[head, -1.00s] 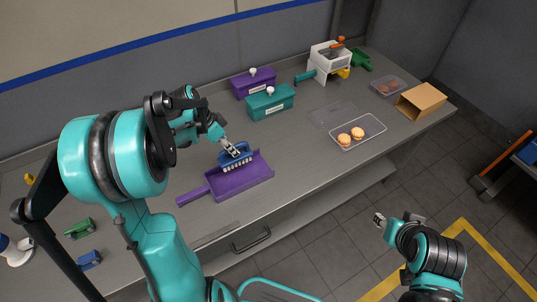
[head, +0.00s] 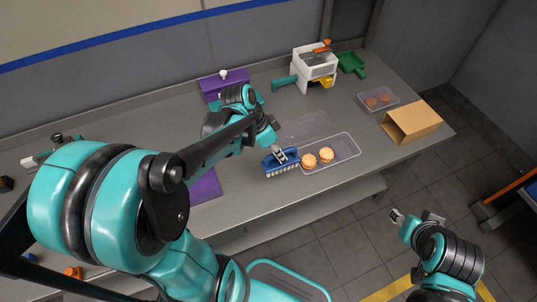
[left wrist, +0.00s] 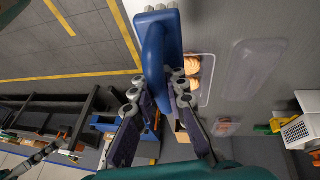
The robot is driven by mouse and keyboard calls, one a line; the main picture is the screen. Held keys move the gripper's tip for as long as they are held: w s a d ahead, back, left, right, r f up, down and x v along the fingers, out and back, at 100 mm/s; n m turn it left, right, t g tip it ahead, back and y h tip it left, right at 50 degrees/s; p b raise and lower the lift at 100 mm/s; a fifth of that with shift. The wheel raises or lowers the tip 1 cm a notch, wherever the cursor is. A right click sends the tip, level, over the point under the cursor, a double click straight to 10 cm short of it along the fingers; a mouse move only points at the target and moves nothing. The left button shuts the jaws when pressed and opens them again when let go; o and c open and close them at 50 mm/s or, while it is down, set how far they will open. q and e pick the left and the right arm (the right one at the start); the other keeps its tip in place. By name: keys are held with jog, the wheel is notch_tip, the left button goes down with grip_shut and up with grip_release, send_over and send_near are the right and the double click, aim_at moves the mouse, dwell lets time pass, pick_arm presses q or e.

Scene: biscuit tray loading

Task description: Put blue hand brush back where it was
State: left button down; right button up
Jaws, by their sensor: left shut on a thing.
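The blue hand brush (head: 283,164) with pale bristles is held over the grey table, at the left end of the clear biscuit tray. My left gripper (head: 279,152) is shut on its handle. In the left wrist view the brush (left wrist: 158,42) extends up from between the fingers (left wrist: 163,88). I cannot tell whether its bristles touch the table or the tray rim. The purple dustpan (head: 206,187) lies to the left, mostly hidden by my left arm. My right gripper (head: 408,216) is over the floor, away from the table; its finger gap is unclear.
The clear tray (head: 349,141) holds two biscuits (head: 318,158). Behind it stand a purple box (head: 224,82), a white machine (head: 314,62) and a green scoop (head: 351,64). A second clear tray (head: 379,97) and a cardboard box (head: 411,122) are at the right. The front table edge is close to the brush.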

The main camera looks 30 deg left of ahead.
pick_arm(q)
jog(key=shift+w+a+f+b, duration=0.6)
jog(key=shift+a+f+b, duration=0.35)
jog(key=shift+a+f, duration=0.75)
jog(key=shift+w+a+f+b, duration=0.65)
jog(key=shift+a+f+b, duration=0.25)
jog(key=shift+a+f, duration=0.8)
jog(key=shift+w+a+f+b, duration=0.6)
jog(key=shift+a+f+b, duration=0.35)
jog(key=shift+a+f, duration=0.75)
jog(key=shift+d, duration=0.15)
jog(key=shift+f, duration=0.25)
jog(key=c, duration=1.5)
grip_release()
jog(key=shift+c, duration=0.2)
